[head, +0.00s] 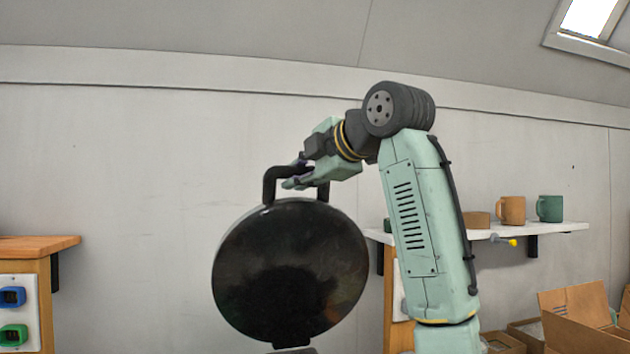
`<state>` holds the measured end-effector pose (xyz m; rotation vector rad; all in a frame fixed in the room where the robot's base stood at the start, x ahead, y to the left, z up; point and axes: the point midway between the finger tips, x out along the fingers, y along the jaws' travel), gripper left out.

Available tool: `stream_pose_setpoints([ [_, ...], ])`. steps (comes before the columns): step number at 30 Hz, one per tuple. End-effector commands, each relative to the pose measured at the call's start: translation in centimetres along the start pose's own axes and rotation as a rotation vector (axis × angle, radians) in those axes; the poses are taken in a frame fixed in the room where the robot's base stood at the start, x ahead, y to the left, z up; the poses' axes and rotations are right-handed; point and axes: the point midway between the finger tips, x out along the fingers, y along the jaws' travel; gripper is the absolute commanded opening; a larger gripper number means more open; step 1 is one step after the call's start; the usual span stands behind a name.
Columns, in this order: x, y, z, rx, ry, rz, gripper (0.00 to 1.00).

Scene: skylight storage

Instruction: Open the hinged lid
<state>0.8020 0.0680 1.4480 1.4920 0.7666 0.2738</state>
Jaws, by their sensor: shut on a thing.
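The hinged lid (290,265) is a round, glossy black disc with a dark bar handle (269,186) on its upper edge. It stands raised, close to upright, with its hinge (292,333) at the bottom edge. What the hinge is fixed to is mostly below the picture. My gripper (296,180) reaches in from the right at the top of the lid and is shut on the handle. The fingers cover part of the handle's bar.
A white shelf (560,227) on the right wall holds an orange mug (512,210), a green mug (550,208) and a small tan item (476,220). Open cardboard boxes (580,312) lie at lower right. A wooden bench (40,245) stands left. Bare wall lies behind the lid.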

Motion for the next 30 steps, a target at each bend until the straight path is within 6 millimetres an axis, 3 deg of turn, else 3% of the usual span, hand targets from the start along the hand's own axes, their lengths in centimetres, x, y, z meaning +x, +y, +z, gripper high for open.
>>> stream_pose_setpoints([
  [18,1.04,0.43,-0.31,0.016,-0.002,-0.04,0.0],
  [19,1.04,0.42,-0.31,0.016,-0.002,-0.04,0.2],
  [28,1.03,0.43,-0.34,0.015,-0.001,-0.039,0.4],
  [30,1.03,0.44,-0.35,0.015,-0.001,-0.039,0.4],
])
